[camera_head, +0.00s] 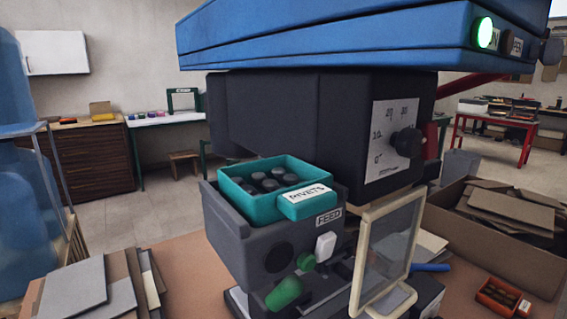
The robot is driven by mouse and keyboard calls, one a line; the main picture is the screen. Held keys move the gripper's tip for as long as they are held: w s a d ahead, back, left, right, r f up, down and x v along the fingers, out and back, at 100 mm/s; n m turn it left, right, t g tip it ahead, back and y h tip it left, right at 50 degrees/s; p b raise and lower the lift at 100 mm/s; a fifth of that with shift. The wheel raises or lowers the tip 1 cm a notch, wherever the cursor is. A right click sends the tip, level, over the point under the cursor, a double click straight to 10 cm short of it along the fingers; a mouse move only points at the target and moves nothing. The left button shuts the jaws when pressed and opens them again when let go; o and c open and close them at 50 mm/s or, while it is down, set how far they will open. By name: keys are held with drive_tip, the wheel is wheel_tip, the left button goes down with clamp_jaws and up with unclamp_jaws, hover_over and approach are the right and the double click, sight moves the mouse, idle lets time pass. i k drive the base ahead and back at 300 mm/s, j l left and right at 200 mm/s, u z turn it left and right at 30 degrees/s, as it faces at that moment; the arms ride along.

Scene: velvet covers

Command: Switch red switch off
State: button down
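A large machine with a blue top (330,35) and dark grey body (285,110) fills the middle of the view. On the right end of its blue top, a round green light (482,32) glows beside small labels that I cannot fully read. A red part (431,144) shows behind the right edge of the white dial panel (377,150), partly hidden. I cannot tell whether it is the red switch or which position it is in. A red bar (470,85) sticks out to the right, behind the body. My gripper is not in view.
A teal bin (240,196) marked RIVETS sits on the grey FEED unit (235,235). A cream-framed clear guard (390,250) stands at its front right. Cardboard sheets (75,285) lie at left; a cardboard box (480,235) stands at right. A blue translucent object (25,200) stands far left.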

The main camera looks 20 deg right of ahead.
sight(430, 129)
drive_tip(key=k+l+u, duration=0.15)
drive_tip(key=u, duration=0.3)
drive_tip(key=k+l+u, duration=0.2)
drive_tip(key=u, duration=0.25)
